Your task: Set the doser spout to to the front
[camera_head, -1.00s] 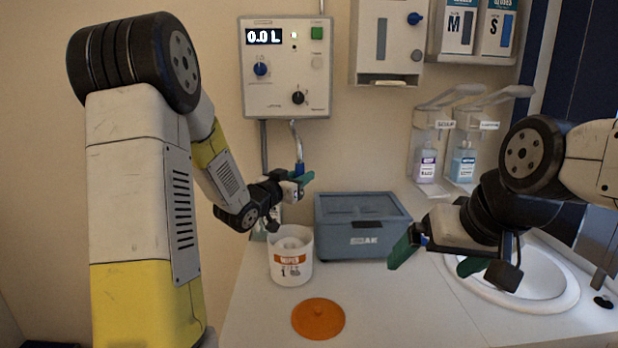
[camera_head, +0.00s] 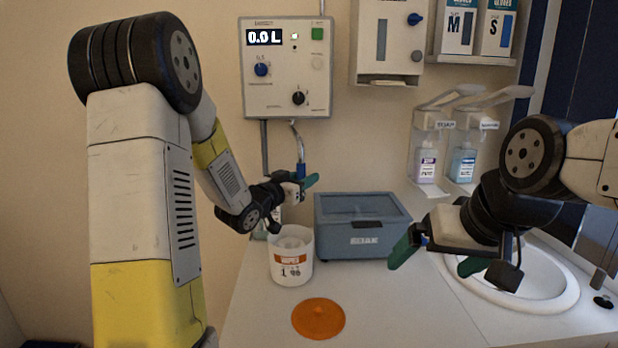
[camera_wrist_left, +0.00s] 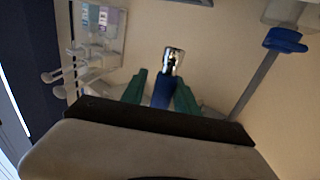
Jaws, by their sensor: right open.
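The doser (camera_head: 286,68) is a pale wall box with a 0.0 L display and two knobs. Its spout (camera_head: 296,143) is a thin metal pipe that hangs below it and ends in a blue sleeve. My left gripper (camera_head: 308,182) is at the blue sleeve. In the left wrist view the sleeve (camera_wrist_left: 162,92) stands between the green fingers (camera_wrist_left: 160,95), which look closed around it, and the chrome part of the pipe shows beyond. My right gripper (camera_head: 432,256) is open and empty, over the counter between the blue-grey box and the sink.
A white wipes tub (camera_head: 291,268) stands below my left gripper, with an orange lid (camera_head: 318,318) in front. A blue-grey soak box (camera_head: 360,238) is beside the tub. A sink (camera_head: 560,295) and soap dispensers (camera_head: 428,160) are at the right.

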